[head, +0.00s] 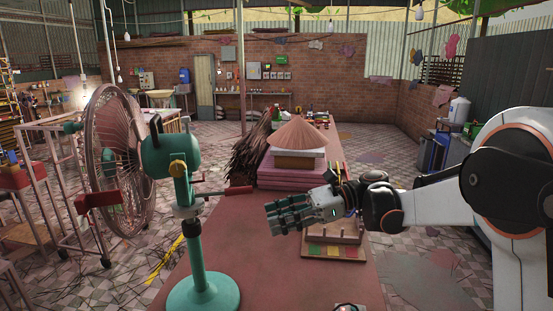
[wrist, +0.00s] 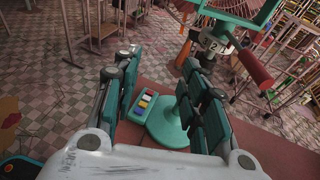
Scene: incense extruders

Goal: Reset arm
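My arm reaches in from the right in the head view. My gripper (head: 277,216) hangs above the red table (head: 245,260), pointing left towards the teal standing fan (head: 198,250). In the wrist view its two teal-padded fingers stand apart with nothing held between them, and my gripper (wrist: 160,62) is open. The fan's round teal base (wrist: 165,128) with coloured buttons shows between and beyond the fingers. The gripper looks apart from the fan.
A conical straw hat (head: 300,133) sits on stacked boxes behind my gripper. A board with coloured squares and pegs (head: 335,251) lies below it. Bundled sticks (head: 243,150) lean at the table's left edge. Metal racks (head: 60,190) stand left; patterned floor is partly open.

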